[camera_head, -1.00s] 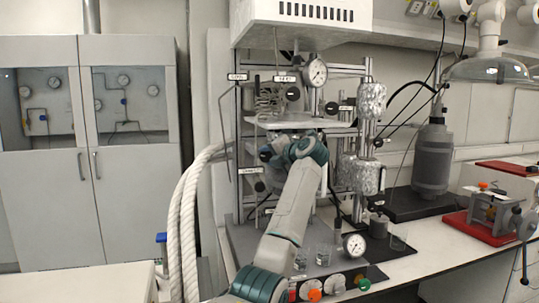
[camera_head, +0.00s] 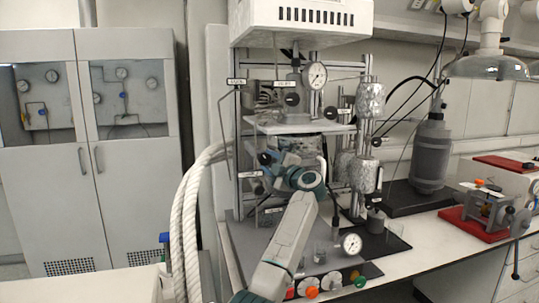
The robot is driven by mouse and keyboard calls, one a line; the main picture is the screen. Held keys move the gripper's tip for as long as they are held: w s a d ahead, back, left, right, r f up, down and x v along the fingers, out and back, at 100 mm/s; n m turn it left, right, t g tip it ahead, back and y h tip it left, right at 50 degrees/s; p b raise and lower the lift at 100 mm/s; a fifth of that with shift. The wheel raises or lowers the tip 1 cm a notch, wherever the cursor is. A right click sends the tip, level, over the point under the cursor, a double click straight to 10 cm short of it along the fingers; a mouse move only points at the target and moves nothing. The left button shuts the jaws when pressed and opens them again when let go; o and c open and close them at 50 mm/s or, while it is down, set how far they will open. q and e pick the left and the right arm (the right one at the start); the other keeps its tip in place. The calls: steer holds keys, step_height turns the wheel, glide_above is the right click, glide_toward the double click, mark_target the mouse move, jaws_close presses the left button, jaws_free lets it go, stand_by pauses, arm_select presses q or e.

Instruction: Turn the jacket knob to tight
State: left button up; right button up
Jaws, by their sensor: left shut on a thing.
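The reactor rig (camera_head: 240,190) stands in the middle, with several black knobs and small white labels too small to read surely. My left arm reaches up from the bottom to the rig's lower left part. My left gripper (camera_head: 270,161) is shut on a dark knob (camera_head: 264,158) under the silver shelf, which I take to be the jacket knob. The fingers and wrist hide part of it, and its turn position cannot be read. My right gripper is not in view.
Thick white hoses (camera_head: 186,205) run down left of the rig. A pressure gauge (camera_head: 351,243) and coloured knobs (camera_head: 334,281) are at the front. A grey bottle (camera_head: 430,155) and a red-based device (camera_head: 480,222) stand to the right.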

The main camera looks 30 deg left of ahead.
arm_select(q)
steer(key=m+t+p, duration=0.1)
steer(key=m+p, duration=0.2)
steer(key=shift+m, duration=0.3)
steer(key=shift+s+f+m+t+y+p, duration=0.15)
steer(key=shift+m+t+y+p, duration=0.35)
steer(key=shift+m+p, duration=0.55)
steer(key=o, duration=0.7)
steer(key=shift+c, duration=0.2)
steer(key=shift+o, duration=0.2)
steer(key=shift+f, duration=0.1)
